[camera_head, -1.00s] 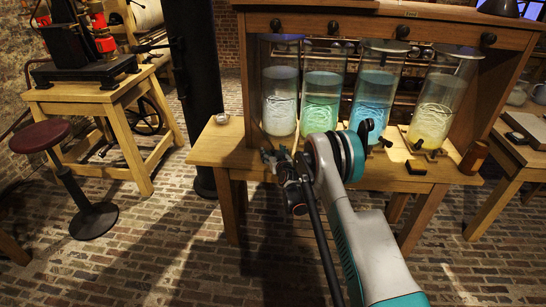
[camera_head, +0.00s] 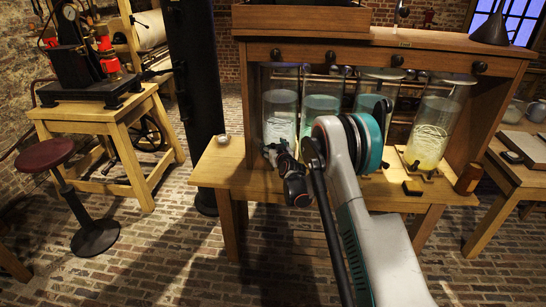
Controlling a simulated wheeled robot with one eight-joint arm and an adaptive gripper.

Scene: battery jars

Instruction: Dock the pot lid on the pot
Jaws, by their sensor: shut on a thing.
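My gripper (camera_head: 282,160) is at the end of my arm, low in front of the left jars, over the bench's front part. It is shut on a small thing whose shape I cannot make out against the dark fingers. No pot or lid can be told for sure. My wrist and forearm hide part of the bench.
A small pale object (camera_head: 222,139) sits at the left end of the bench (camera_head: 225,165). A dark block (camera_head: 413,187) and a brown bottle (camera_head: 469,179) are at the right. A black column (camera_head: 195,100) stands left, with a red stool (camera_head: 44,156) farther left.

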